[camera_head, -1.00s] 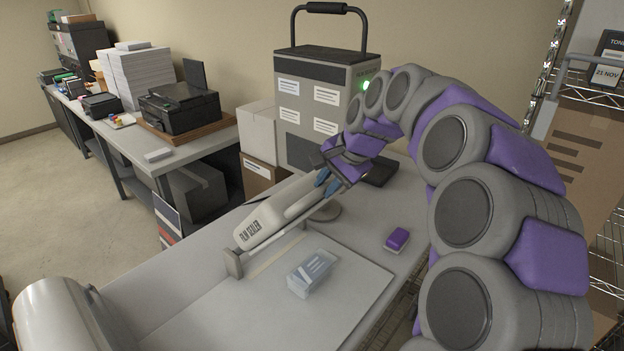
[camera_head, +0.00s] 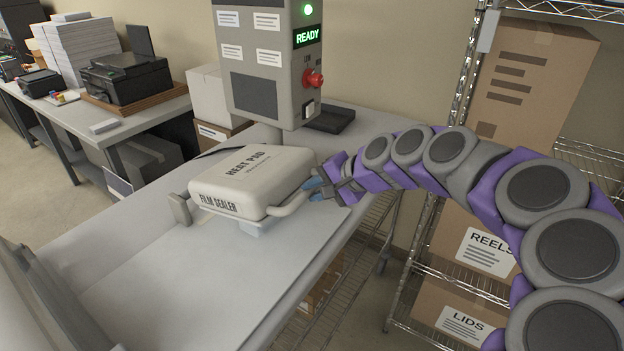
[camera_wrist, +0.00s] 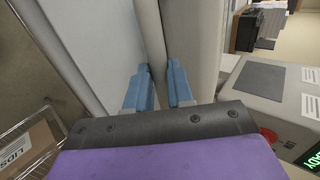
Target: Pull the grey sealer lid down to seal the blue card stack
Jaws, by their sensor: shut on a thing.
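The grey sealer lid (camera_head: 262,178), marked "FILM SEALER" and "HEAT PAD", is lowered over the work table and looks roughly level. A light blue edge of the card stack (camera_head: 254,229) shows beneath its front; the rest of the stack is hidden. I cannot tell whether the lid presses on it. My gripper (camera_head: 320,185) is shut on the lid's handle bar (camera_head: 290,203) at the right side. In the wrist view its blue fingers (camera_wrist: 158,88) stand on either side of the pale bar.
The sealer's tall housing (camera_head: 262,75) stands behind, with a lit green READY sign (camera_head: 307,36) and a red knob (camera_head: 313,78). A wire rack with boxes (camera_head: 475,240) stands at right. The table's front (camera_head: 190,285) is clear.

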